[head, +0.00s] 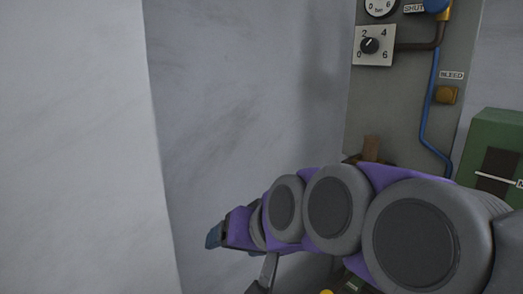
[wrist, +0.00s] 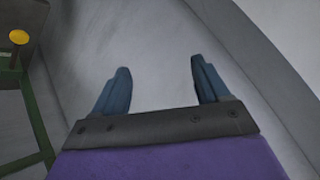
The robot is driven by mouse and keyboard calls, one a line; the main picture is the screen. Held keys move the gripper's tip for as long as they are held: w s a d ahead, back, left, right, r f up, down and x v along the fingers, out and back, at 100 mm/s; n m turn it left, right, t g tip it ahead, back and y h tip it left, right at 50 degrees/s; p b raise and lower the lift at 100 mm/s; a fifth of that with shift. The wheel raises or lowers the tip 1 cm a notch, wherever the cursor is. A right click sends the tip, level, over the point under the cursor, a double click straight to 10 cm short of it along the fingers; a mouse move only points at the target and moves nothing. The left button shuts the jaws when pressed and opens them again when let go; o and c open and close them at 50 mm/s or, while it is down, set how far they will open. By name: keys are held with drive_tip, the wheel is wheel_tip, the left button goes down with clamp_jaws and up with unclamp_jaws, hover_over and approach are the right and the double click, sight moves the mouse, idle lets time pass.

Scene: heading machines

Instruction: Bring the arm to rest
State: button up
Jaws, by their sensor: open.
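My arm (head: 330,205), purple with grey round joints, stretches across the lower right of the head view towards the left. My gripper (head: 214,236) is at its far left end, in front of the grey wall. In the wrist view my gripper (wrist: 161,88) shows two blue fingers spread well apart, with nothing between them. Only grey wall surface lies beyond the fingers. The arm is extended and not folded.
A pale wall edge (head: 95,150) stands at the left, close to the gripper. A grey panel (head: 400,100) at the right carries a dial knob (head: 370,46), a gauge (head: 380,5) and a blue pipe (head: 430,110). A green box (head: 496,140) is at the far right. A yellow knob (wrist: 19,37) shows in the wrist view.

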drive_tip(key=s+d+f+g+h+b, duration=0.1)
drive_tip(key=s+d+f+g+h, duration=0.2)
drive_tip(key=s+d+f, duration=0.6)
drive_tip(key=s+d+f+m+g+h+b, duration=0.1)
drive_tip(key=s+d+f+g+h, duration=0.2)
drive_tip(key=s+d+f, duration=0.7)
drive_tip(key=s+f+g, duration=0.2)
drive_tip(key=s+f, duration=0.1)
drive_tip(key=f, duration=0.3)
drive_tip(key=shift+s+f+g, duration=0.3)
drive_tip(key=shift+s+f, duration=0.05)
drive_tip(key=shift+f, duration=0.05)
drive_tip(key=shift+a, duration=0.35)
